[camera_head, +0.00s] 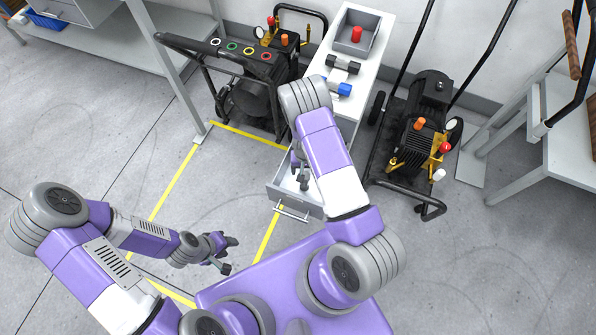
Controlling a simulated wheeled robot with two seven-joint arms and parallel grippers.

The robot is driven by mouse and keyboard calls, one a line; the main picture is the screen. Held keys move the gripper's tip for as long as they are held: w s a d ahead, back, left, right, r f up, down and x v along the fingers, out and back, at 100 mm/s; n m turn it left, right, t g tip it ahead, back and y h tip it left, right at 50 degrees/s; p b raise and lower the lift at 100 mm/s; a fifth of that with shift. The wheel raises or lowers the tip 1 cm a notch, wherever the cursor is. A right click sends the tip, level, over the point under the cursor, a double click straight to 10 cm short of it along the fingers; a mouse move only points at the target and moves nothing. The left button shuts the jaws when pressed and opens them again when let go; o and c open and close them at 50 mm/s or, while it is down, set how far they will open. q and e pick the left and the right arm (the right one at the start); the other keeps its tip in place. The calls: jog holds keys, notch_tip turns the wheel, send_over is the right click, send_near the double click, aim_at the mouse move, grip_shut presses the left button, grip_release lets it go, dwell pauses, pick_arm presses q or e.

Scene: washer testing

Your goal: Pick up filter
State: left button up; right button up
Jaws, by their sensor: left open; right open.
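I cannot tell for sure which object is the filter. A short black part (343,66) with a pale middle and a similar part with a blue end (344,89) lie on the white cabinet top. A red cylinder (357,34) stands in a grey bin at its far end. My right gripper (299,172) is open over the pulled-out drawer (292,203) at the cabinet's near end; my forearm hides part of the drawer and cabinet. My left gripper (229,254) is open and empty above the floor, left of the drawer.
A black pressure washer (255,75) with coloured rings stands left of the cabinet (369,62). Another washer (424,125) on a wheeled frame stands to the right. A grey workbench (570,135) is at far right. Yellow floor tape (172,182) outlines clear floor at left.

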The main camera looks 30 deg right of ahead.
aim_at(305, 182)
jog(key=shift+s+f, duration=0.45)
jog(key=shift+f, duration=0.15)
jog(key=shift+s+f+b, duration=0.15)
jog(key=shift+s+b, duration=0.15)
jog(key=shift+s, duration=0.05)
jog(key=f, duration=0.2)
jog(key=f+b, duration=0.2)
jog(key=f, duration=0.1)
jog(key=shift+w+f, duration=0.3)
jog(key=shift+f, duration=0.05)
pick_arm(q)
jog(key=f, duration=0.1)
jog(key=s+f, duration=0.1)
jog(key=f, duration=0.1)
jog(key=shift+s, duration=0.15)
pick_arm(e)
jog(key=shift+r, duration=0.1)
jog(key=c, duration=1.2)
